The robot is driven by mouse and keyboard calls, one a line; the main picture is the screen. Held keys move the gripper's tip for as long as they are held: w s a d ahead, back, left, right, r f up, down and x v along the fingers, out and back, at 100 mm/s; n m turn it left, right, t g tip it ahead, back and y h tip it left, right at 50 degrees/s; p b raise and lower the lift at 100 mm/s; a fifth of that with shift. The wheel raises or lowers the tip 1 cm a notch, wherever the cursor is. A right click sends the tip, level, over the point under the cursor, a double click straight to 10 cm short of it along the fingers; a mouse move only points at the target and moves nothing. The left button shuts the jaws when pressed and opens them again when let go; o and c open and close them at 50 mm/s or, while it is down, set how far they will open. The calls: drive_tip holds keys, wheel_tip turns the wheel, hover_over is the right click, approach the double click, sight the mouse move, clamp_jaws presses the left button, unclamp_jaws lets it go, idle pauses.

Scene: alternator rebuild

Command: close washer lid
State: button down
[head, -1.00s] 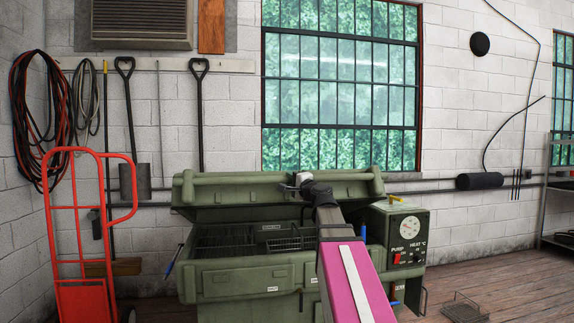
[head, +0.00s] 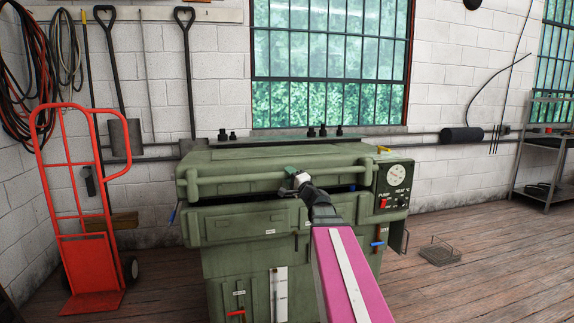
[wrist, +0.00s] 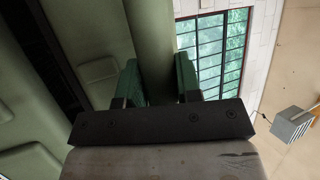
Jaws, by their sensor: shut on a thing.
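The green parts washer (head: 235,230) stands against the wall in the head view. Its lid (head: 265,157) is lowered almost flat, with a dark narrow gap between lid and tub at the front. A round handle bar (head: 235,178) runs along the lid's front edge. My gripper (head: 298,178) is at the middle of that bar. In the wrist view my gripper's green-padded fingers (wrist: 159,75) sit on both sides of the handle bar (wrist: 150,30), shut on it. The basket and the inside of the tub are hidden by the lid.
A control box (head: 395,185) with a dial is on the washer's right side. A red hand truck (head: 90,265) stands at left. The wood floor between is clear.

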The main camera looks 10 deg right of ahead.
drive_tip(key=shift+n+t+y, duration=0.3)
drive_tip(key=shift+t+y, duration=0.1)
drive_tip(key=shift+w+f, duration=0.15)
drive_tip(key=shift+f, duration=2.9)
drive_tip(key=c, duration=0.8)
unclamp_jaws()
drive_tip(key=shift+w, duration=0.1)
approach(282, 181)
drive_tip(key=v, duration=0.6)
drive_tip(key=shift+w, duration=0.15)
